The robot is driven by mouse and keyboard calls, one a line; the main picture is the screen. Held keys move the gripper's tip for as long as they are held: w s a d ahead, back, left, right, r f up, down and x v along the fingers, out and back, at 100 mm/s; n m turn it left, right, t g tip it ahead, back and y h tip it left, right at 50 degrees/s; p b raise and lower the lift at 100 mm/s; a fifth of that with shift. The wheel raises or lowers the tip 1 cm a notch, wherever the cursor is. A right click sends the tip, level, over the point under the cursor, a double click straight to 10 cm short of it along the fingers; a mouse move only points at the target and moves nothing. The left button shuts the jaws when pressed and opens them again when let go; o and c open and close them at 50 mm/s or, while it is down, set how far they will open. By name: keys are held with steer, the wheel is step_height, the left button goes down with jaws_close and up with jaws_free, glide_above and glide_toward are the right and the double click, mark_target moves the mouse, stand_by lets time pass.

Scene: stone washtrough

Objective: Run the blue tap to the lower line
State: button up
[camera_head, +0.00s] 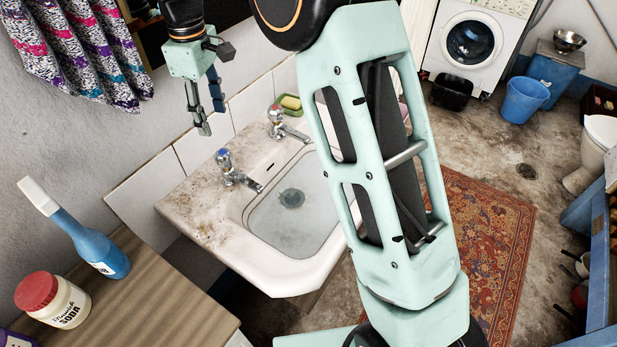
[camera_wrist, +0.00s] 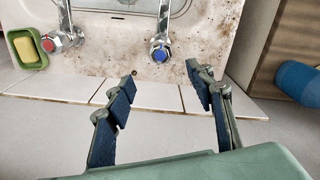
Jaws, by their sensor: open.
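The blue tap (camera_head: 225,161) stands on the near left back rim of the white basin (camera_head: 277,285), its chrome spout pointing over the bowl. In the wrist view the blue-capped tap (camera_wrist: 161,52) is just beyond my fingertips, roughly centred between them. My gripper (camera_head: 208,116) is open and empty, fingers pointing down, above and behind the tap, near the wall tiles. Both blue-padded fingers of my gripper (camera_wrist: 162,80) show in the wrist view, apart from the tap. The drain (camera_head: 291,198) shows in the bowl. I cannot make out a line or a clear water level.
A red-topped tap (camera_head: 276,116) and a green soap dish (camera_head: 291,103) with yellow soap are farther along the rim. A blue bottle (camera_head: 100,250) and soda jar (camera_head: 58,300) stand on the wooden counter at left. Wall tiles (camera_head: 140,195) run close behind the basin.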

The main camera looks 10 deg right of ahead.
mark_target(222, 152)
stand_by(0.3)
step_height(222, 152, down, 12)
steer(key=m+p, duration=0.9)
steer(key=m, duration=0.8)
steer(key=shift+m, duration=0.4)
steer(key=shift+c, duration=0.2)
